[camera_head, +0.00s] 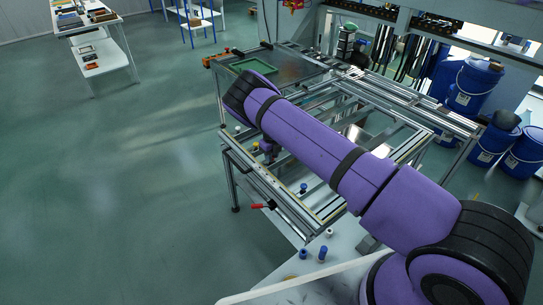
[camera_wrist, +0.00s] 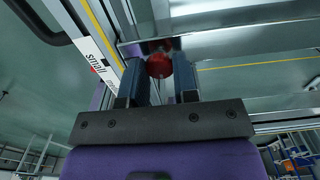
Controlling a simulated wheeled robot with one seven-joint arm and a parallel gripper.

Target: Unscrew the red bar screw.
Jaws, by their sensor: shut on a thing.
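The red bar screw (camera_wrist: 160,66) shows in the wrist view as a round red head at the edge of the metal panel frame. My gripper (camera_wrist: 159,72) is at it, with one dark finger on each side, shut on the red head. The rest of the screw is hidden behind the head and the fingers. In the head view my purple arm reaches over the frame fixture (camera_head: 292,210) and hides the screw and most of the gripper.
A red-handled clamp (camera_head: 263,206) sticks out from the fixture's front side. Small blue knobs (camera_head: 323,253) stand at the near end. A green tray (camera_head: 252,66) lies on the far plate. Blue drums (camera_head: 472,88) stand at right.

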